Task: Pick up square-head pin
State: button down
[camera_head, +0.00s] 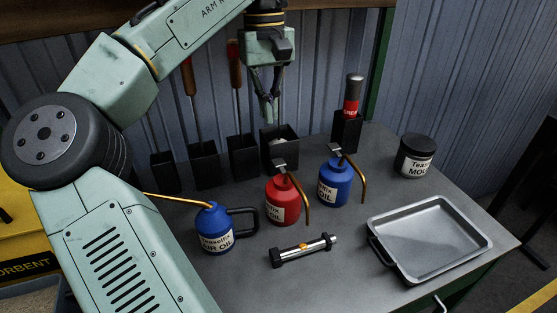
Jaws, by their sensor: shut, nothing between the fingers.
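My gripper (270,116) points down at the back of the bench, its fingers closed with nothing visible between them. It is above or in front of a black open holder (291,143); the exact gap is hard to judge. A metal bar-like piece with dark blocky ends and an orange mark (303,249) lies on the bench at front centre, well apart from my gripper. It may be the square-head pin, but I cannot tell for sure. Something pale shows low in the holder beneath my gripper, too small to make out.
Red (283,203) and blue (334,183) oil cans with bent spouts stand between my gripper and the bar. Another blue can (213,230) is at left. A metal tray (471,215) is at right, with a black jar (415,156) behind it. Black holders with tools line the back.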

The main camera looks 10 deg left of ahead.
aim_at(277, 256)
jog(key=k+l, duration=0.15)
jog(key=k, duration=0.35)
jog(key=k+l, duration=0.2)
jog(key=k, duration=0.25)
